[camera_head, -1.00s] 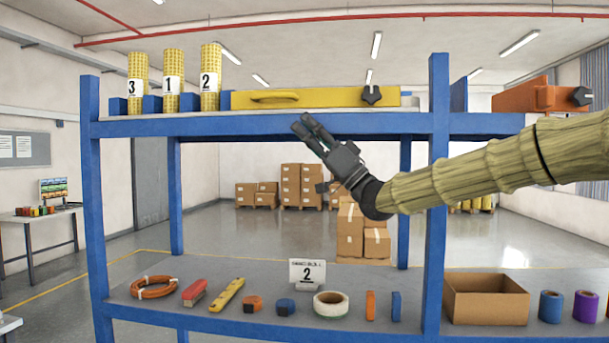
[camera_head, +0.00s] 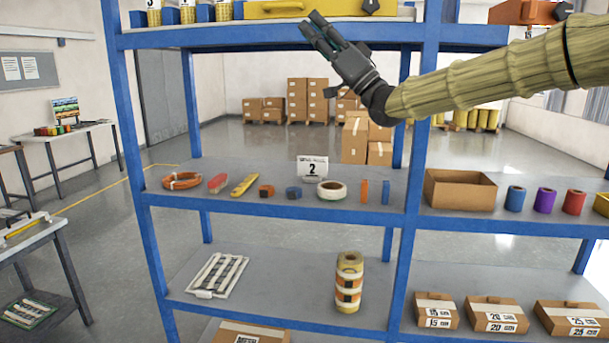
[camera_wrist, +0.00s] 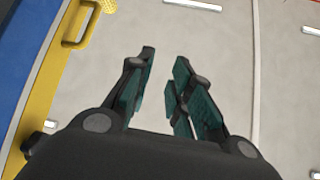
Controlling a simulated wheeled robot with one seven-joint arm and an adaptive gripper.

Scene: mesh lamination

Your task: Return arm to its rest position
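My gripper (camera_head: 322,30) is raised in front of the blue shelf rack (camera_head: 262,210), near the top shelf's front edge. Its fingers point up and to the left. In the wrist view the fingers of my gripper (camera_wrist: 160,95) stand apart with nothing between them. My arm, in a tan ribbed sleeve, comes in from the right side of the head view.
The top shelf holds a yellow case (camera_head: 310,9), also in the wrist view (camera_wrist: 50,90), and an orange case (camera_head: 525,12). The middle shelf holds tape, small tools and an open carton (camera_head: 460,190). A striped roll (camera_head: 349,282) stands lower. Workbenches are at left.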

